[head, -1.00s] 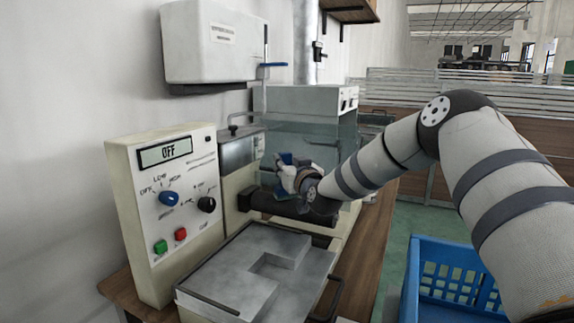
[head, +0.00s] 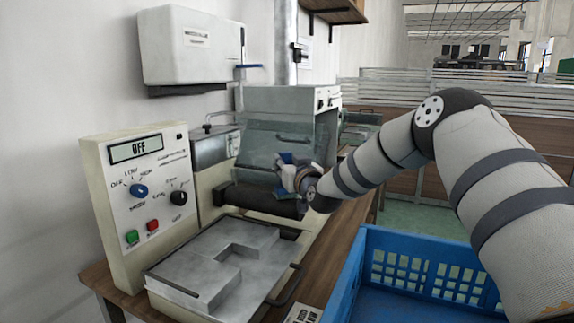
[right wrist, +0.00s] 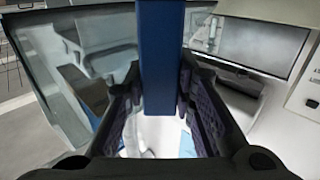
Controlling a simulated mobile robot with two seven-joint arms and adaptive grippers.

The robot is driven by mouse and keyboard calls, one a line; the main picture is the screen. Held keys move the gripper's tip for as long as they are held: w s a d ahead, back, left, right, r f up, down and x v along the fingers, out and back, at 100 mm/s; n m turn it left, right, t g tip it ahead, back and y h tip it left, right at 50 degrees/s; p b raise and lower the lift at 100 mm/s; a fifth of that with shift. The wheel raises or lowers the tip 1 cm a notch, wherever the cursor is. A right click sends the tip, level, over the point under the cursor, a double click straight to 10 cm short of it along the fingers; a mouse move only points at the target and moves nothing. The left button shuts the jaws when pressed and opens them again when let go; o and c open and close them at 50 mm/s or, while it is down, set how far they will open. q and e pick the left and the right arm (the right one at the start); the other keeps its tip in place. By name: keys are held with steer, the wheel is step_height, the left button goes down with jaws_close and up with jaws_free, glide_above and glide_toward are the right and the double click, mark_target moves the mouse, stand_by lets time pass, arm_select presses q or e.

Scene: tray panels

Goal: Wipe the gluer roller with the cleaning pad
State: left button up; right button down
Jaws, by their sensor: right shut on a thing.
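The gluer roller (head: 262,200) is a dark horizontal cylinder across the machine, behind the metal tray panel. My right gripper (head: 287,168) is over the right part of the roller, shut on the cleaning pad (head: 284,158), of which blue and white parts show. In the right wrist view, the pad's blue handle (right wrist: 160,65) stands between the two dark fingers (right wrist: 160,105). Whether the pad touches the roller cannot be told, since the gripper hides its underside. My left gripper is not in view.
The control box (head: 145,200) at left reads OFF. A metal panel (head: 215,258) lies in front of the roller. A blue crate (head: 420,268) is at lower right. A white dispenser (head: 192,45) hangs on the wall.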

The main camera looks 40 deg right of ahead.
mark_target(283, 152)
steer(key=r, duration=0.3)
steer(key=shift+w+a+r, duration=0.15)
steer(key=shift+w+a, duration=0.1)
steer(key=shift+w, duration=0.1)
steer(key=shift+s+r, duration=0.15)
steer(key=shift+r, duration=2.05)
